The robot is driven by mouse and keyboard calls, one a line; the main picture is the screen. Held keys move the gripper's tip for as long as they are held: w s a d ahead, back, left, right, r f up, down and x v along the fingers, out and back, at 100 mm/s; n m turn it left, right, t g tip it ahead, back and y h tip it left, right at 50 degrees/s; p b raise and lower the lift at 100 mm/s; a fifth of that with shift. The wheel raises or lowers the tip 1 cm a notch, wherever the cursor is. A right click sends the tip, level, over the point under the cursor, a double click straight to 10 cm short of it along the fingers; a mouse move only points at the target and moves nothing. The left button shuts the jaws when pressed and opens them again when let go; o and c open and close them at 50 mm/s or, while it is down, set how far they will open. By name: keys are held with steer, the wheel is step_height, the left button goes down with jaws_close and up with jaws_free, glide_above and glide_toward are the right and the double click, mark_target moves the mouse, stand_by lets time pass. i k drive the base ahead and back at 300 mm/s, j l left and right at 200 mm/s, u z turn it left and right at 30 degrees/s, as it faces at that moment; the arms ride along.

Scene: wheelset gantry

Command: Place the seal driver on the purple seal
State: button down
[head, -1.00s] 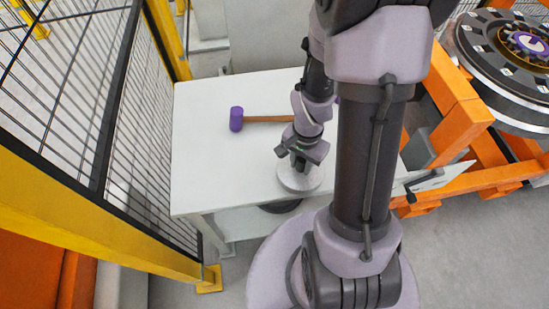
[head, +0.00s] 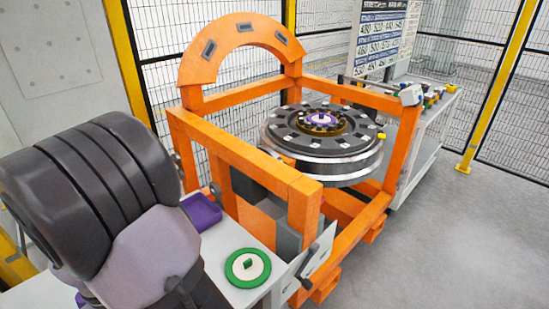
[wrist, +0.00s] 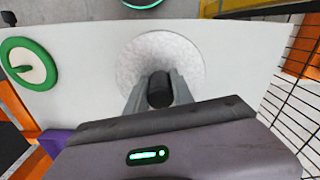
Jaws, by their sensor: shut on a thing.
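The seal driver (wrist: 190,50) is a pale grey speckled round disc with a dark upright handle (wrist: 160,88). My gripper (wrist: 160,95) is shut on that handle in the wrist view. Whether the disc touches the white table below cannot be told. The driver and my gripper do not show in the head view. The purple seal (head: 321,119) is a small purple ring at the centre of the wheelset hub (head: 320,143), well apart from the driver. The wheelset lies flat in the orange gantry (head: 245,160).
The white table (head: 225,252) carries a green ring with a pale centre (head: 248,268) and a purple tray (head: 203,212). Orange gantry posts and beams surround the wheel. A cluttered bench (head: 425,140) and mesh fencing stand behind. The floor at right is clear.

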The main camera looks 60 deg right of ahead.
mark_target(321, 118)
steer(key=k+l, duration=0.25)
steer(key=l, duration=0.2)
steer(key=k+l, duration=0.2)
steer(key=l, duration=0.25)
steer(key=k+l+u, duration=0.1)
steer(key=k+l, duration=0.15)
steer(key=l, duration=0.15)
steer(key=k+l, duration=0.2)
steer(key=l, duration=0.25)
